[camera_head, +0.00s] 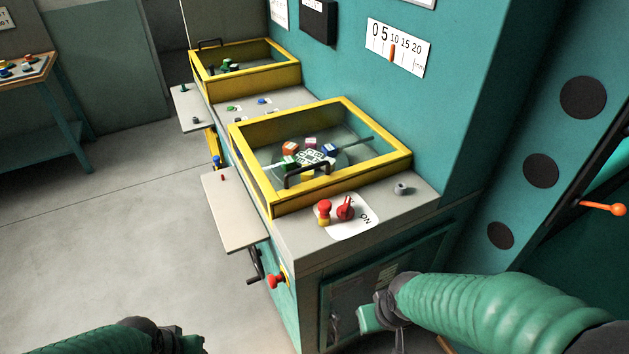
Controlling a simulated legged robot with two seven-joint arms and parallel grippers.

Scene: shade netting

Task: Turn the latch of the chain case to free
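A dark framed panel (345,290) with a clear or glossy face and a pale label is set low in the front of the teal machine. I cannot tell for sure whether it is the chain case, and no latch is clearly visible on it. My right arm comes in from the right, and its gripper (382,322) is in front of this panel, hiding part of it. Its fingers are too hidden to show whether they are open or shut. My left arm (110,340) shows at the bottom left edge; its gripper fingers are out of view.
Above the panel, a worktop carries a red switch (346,208), a red-and-yellow knob (324,213) and a yellow-framed clear cover (400,160). A red button (278,281) and a black crank (255,265) stick out at the side. An orange-knobbed lever (603,208) is at right. Floor at left is clear.

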